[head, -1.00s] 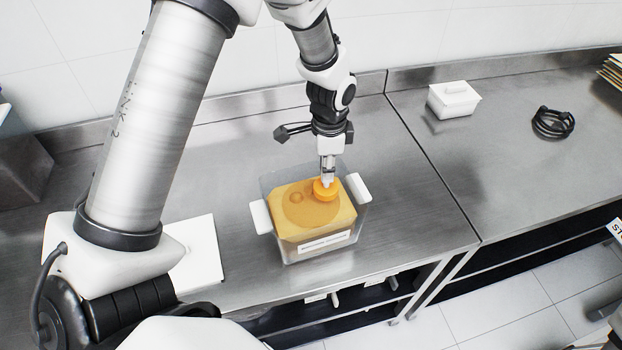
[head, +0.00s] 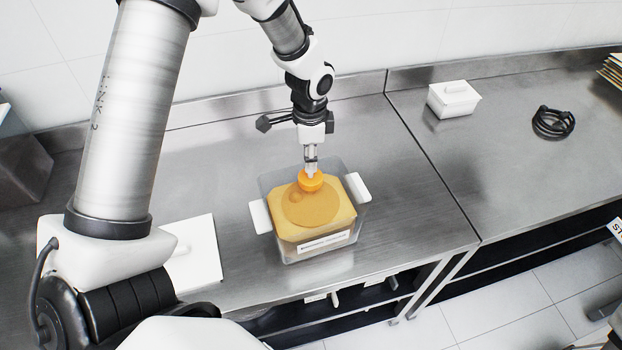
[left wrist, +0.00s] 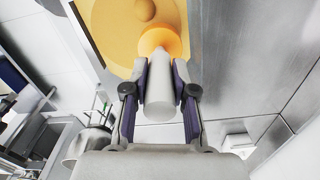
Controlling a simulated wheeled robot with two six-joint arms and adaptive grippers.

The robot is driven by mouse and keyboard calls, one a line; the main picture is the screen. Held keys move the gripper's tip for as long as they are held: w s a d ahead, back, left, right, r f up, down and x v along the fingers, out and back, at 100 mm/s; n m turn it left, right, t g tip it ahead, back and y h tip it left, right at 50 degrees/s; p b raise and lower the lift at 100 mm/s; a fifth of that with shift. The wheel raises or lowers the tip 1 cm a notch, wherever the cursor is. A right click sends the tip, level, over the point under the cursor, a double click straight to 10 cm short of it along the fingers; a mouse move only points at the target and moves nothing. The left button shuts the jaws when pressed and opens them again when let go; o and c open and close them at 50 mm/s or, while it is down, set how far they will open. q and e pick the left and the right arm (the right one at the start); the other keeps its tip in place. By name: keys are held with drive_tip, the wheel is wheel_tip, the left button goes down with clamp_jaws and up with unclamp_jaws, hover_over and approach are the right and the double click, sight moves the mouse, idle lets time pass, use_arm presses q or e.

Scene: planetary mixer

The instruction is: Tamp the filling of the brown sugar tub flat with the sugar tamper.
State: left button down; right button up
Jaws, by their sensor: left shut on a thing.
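The brown sugar tub is a clear box (head: 353,213) with white side handles and a front label, standing on the steel counter. Its filling (head: 337,221) is yellow-orange, with a wide, darker round patch and a small lump (head: 295,197) left of centre; the lump also shows in the left wrist view (left wrist: 144,10). The sugar tamper (head: 310,182) has an orange round foot and a pale handle (left wrist: 160,88). My left gripper (head: 311,162) is shut on that handle, foot down, over the tub's back part. I cannot tell whether the foot touches the filling. My right gripper is not in view.
A white flat lid or board (head: 197,262) lies left of the tub. A white lidded box (head: 453,101) and a black coiled ring (head: 552,122) stand on the right counter, well apart. The steel counter (head: 400,190) right of the tub is clear.

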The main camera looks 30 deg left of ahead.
use_arm(q)
drive_tip(key=shift+a+f+b, duration=0.1)
drive_tip(key=shift+f+b, duration=0.2)
drive_tip(key=shift+f, duration=0.5)
drive_tip(key=shift+f+b, duration=0.5)
drive_tip(key=shift+f, duration=0.5)
drive_tip(key=shift+r+p, duration=0.1)
drive_tip(key=shift+p, duration=0.25)
drive_tip(key=shift+s+f, duration=0.15)
drive_tip(key=shift+f, duration=0.15)
drive_tip(key=shift+r+p, duration=0.15)
drive_tip(key=shift+p, duration=0.15)
